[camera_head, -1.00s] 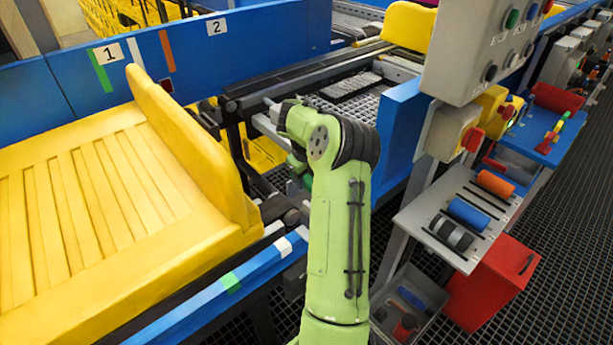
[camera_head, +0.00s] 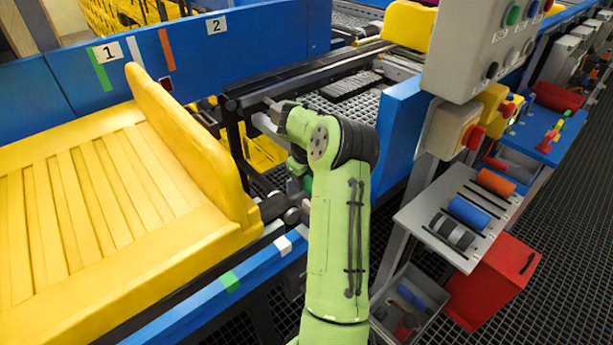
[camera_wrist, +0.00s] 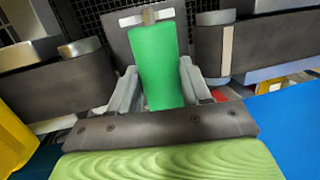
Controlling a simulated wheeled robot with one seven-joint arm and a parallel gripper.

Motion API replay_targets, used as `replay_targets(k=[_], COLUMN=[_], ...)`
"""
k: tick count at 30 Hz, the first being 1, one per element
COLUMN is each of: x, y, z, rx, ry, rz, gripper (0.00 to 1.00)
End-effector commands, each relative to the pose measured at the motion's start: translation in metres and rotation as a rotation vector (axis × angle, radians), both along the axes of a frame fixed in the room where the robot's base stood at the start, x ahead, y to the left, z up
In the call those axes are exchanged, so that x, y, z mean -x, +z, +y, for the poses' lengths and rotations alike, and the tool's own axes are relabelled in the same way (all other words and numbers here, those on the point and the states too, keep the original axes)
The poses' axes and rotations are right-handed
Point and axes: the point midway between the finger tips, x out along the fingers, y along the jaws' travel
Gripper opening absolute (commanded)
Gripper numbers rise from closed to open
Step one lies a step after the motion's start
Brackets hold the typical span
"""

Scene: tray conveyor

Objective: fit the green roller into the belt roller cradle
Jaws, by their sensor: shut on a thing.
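The green roller (camera_wrist: 160,65) stands out in the middle of the wrist view, between the two grey fingers of my gripper (camera_wrist: 160,84), which is shut on it. A small patch of its green (camera_head: 308,184) shows beside my arm in the head view. Beyond the roller, a dark grey plate with a metal piece (camera_wrist: 148,16) lies at the gap between two dark belt parts. This looks like the belt roller cradle; the roller's far end overlaps it in the picture, and I cannot tell whether they touch. My arm hides most of this spot in the head view.
A yellow slatted tray (camera_head: 90,210) lies at the left, beside the gap. A blue rail (camera_head: 220,285) runs along the front. A shelf (camera_head: 420,213) with orange, blue and black rollers stands right, near a red bin (camera_head: 492,283) and a grey control box (camera_head: 465,45).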

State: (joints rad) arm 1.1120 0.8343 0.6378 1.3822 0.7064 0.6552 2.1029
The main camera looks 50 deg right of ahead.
Motion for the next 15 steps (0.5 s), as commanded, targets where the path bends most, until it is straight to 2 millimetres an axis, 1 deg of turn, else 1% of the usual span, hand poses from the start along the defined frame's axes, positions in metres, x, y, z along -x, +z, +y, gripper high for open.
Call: replay_targets(k=[15], x=[0.000], y=[-0.013], z=[0.000], rx=[-0.001], ry=[0.001], rz=[-0.001], gripper=[0.00])
